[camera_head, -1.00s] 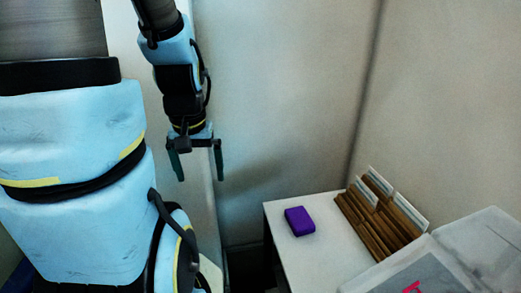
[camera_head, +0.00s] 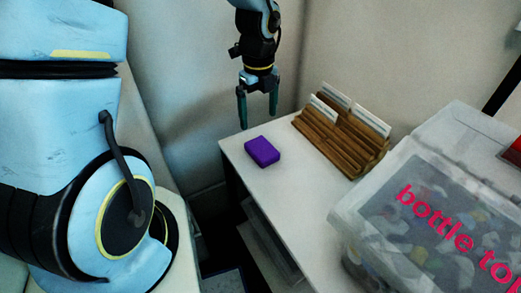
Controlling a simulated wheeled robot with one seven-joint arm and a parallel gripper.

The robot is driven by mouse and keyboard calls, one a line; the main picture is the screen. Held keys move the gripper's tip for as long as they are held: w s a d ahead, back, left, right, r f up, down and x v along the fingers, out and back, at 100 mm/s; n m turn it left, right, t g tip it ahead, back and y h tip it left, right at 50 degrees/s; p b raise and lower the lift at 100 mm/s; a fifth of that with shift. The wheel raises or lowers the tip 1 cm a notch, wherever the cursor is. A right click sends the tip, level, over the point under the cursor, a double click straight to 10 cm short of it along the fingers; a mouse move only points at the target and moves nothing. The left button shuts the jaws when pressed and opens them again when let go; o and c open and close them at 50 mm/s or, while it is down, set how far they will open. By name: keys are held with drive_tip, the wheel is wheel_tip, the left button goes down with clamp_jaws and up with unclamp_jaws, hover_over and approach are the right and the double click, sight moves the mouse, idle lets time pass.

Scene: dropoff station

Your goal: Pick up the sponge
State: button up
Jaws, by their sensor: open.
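The sponge (camera_head: 262,151) is a small purple block lying flat near the left end of a white table (camera_head: 285,194). My gripper (camera_head: 258,118) points down with its two dark fingers apart and nothing between them. In the picture its fingertips show just above the sponge, with a gap between them and it. How far the fingers are from the sponge in depth cannot be told exactly.
A brown wooden rack (camera_head: 335,140) holding white cards stands right of the sponge. A clear bin (camera_head: 350,215) lettered "bottle top", full of small items, fills the front right. Walls stand behind the table. Bare tabletop lies in front of the sponge.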

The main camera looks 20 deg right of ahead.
hover_over(260, 146)
drive_tip(key=shift+m, duration=0.3)
drive_tip(key=f, duration=0.5)
drive_tip(key=shift+w+d+f+p, duration=0.15)
drive_tip(key=shift+d+f+p, duration=0.05)
drive_tip(key=shift+f+p, duration=0.15)
drive_tip(key=shift+a+f+p, duration=0.15)
drive_tip(key=shift+f+p, duration=0.65)
drive_tip(key=shift+f, duration=1.85)
drive_tip(key=c, duration=1.2)
